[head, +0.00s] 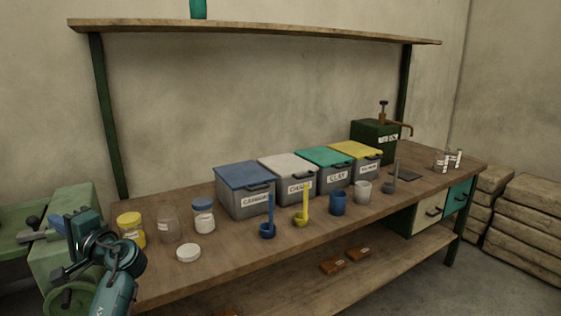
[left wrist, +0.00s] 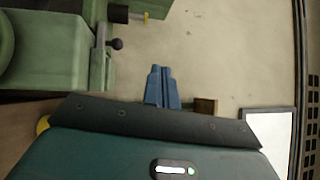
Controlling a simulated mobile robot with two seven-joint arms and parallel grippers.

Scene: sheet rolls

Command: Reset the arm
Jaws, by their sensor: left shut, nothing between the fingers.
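My left arm comes in at the lower left of the head view, with its left gripper (head: 38,236) pointing left in front of the green machine. In the left wrist view the two blue fingers of the left gripper (left wrist: 161,72) lie together, shut, with nothing between them. The gripper is clear of the wooden workbench (head: 240,250) and its jars. My right gripper is not in view.
The green machine (head: 72,216) with a dark knob stands close to my left arm. A yellow-lidded jar (head: 130,229), a clear jar (head: 169,224) and a blue-lidded jar (head: 203,216) stand nearby. Labelled bins (head: 246,190), scoops and cups fill the bench further right.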

